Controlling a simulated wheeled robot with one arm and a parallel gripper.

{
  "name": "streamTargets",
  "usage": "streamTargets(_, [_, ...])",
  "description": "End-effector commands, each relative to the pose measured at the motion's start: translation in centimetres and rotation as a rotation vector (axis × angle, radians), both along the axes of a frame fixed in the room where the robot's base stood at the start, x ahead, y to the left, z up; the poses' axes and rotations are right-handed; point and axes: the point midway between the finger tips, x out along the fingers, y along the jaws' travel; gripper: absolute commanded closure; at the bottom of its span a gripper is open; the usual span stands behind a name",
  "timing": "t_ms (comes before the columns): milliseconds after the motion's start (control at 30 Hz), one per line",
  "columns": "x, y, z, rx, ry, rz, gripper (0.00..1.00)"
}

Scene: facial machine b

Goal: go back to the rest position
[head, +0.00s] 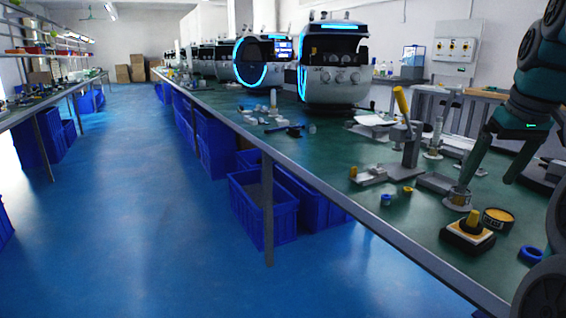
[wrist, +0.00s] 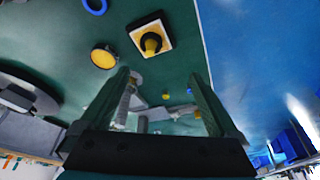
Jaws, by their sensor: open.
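My gripper (head: 487,182) is over the near right part of the green-topped bench (head: 335,175). Its two fingers are spread apart and point down, and I see nothing held between them. In the wrist view my gripper (wrist: 158,78) shows both fingers apart, with the bench top beyond. A black square block with a yellow knob (head: 468,236) and a round yellow-topped tin (head: 497,219) stand close to the gripper. Both also show in the wrist view, the block (wrist: 150,38) and the tin (wrist: 103,57).
A blue ring (head: 531,254) lies near the bench's front edge. A stand with a yellow handle (head: 402,105) rises left of my gripper. White machines (head: 334,75) line the bench farther back. Blue crates (head: 262,205) sit below. The blue floor aisle (head: 140,210) is clear.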

Motion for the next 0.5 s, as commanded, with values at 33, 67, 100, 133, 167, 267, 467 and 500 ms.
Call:
streamTargets(33, [0.1,1.4,-0.8,0.005,0.017,0.019,0.04])
streamTargets(67, [0.1,2.3,-1.2,0.007,0.026,0.029,0.04])
streamTargets(100, [0.2,3.7,-1.9,0.010,0.039,0.045,0.04])
streamTargets(133, [0.1,4.7,-2.4,0.013,0.048,0.056,0.04])
streamTargets(167, [0.1,5.7,-3.1,0.015,0.060,0.068,0.04])
streamTargets(267, [-0.5,9.2,-5.4,0.021,0.102,0.100,0.04])
streamTargets(467, [-3.0,15.3,-10.4,0.031,0.183,0.146,0.04])
streamTargets(500, [-3.8,16.5,-11.6,0.032,0.203,0.154,0.04])
